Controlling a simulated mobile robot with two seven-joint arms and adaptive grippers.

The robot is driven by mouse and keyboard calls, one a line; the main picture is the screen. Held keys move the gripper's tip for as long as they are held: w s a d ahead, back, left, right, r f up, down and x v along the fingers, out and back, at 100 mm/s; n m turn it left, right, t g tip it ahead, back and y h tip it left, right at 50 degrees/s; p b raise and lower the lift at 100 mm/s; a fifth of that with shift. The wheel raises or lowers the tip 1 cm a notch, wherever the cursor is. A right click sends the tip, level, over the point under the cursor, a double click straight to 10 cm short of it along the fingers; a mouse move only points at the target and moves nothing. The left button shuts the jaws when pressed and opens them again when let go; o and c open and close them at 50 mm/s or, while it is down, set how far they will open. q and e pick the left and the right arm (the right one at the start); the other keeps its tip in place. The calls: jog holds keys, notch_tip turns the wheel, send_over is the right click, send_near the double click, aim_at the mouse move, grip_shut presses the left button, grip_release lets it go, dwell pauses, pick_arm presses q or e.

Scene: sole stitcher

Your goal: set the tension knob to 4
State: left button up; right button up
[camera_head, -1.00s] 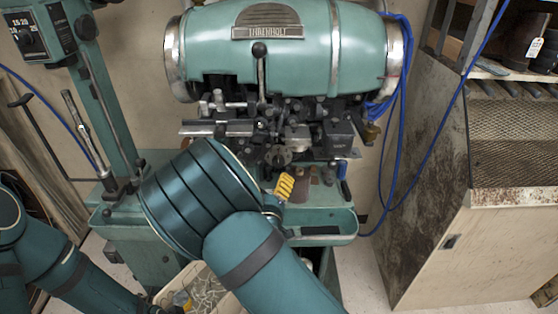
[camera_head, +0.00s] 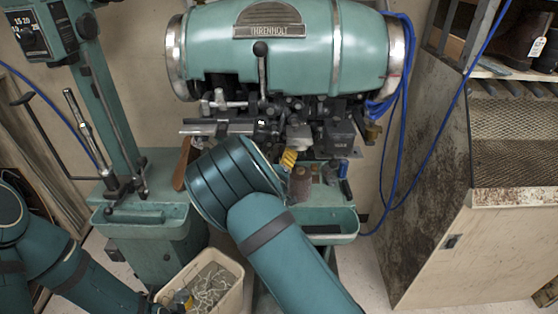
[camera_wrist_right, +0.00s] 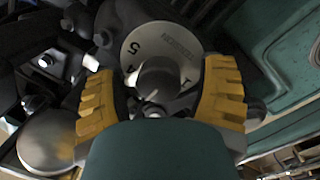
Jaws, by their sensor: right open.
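In the right wrist view a pale round dial (camera_wrist_right: 172,45) carries dark numerals. A 5 shows at its upper left and a 1 at its right; a partly hidden mark sits below the 5. A dark round knob (camera_wrist_right: 157,78) stands at its middle. I cannot tell which number it points to. My right gripper (camera_wrist_right: 162,100) is open, its yellow fingers on either side of the knob with gaps. In the head view one yellow finger of my right gripper (camera_head: 289,158) shows at the machine; my arm hides the dial. My left gripper (camera_head: 180,299) shows only partly, low over a bin.
The green stitching machine (camera_head: 285,50) stands ahead, with levers and metal parts crowded under its head. A bin (camera_head: 232,272) of pale scraps stands below. A cabinet (camera_head: 440,240) with mesh shelves is at right. Blue cables (camera_head: 400,110) hang beside the machine.

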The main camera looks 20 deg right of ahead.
jog(key=c, duration=1.2)
pick_arm(q)
jog(key=shift+f, duration=0.1)
pick_arm(e)
grip_shut()
jog(key=m+b, duration=0.3)
jog(key=shift+d+m, duration=0.1)
jog(key=shift+m, duration=0.2)
jog(key=m+b, duration=0.3)
jog(key=shift+y, duration=0.3)
pick_arm(q)
notch_tip(320, 180, down, 8)
jog(key=s+b, duration=0.1)
jog(key=b, duration=0.1)
jog(key=shift+s+d+g, duration=0.15)
jog(key=shift+s+g, duration=0.15)
pick_arm(e)
jog(key=shift+r+m, duration=0.1)
jog(key=shift+m, duration=0.9)
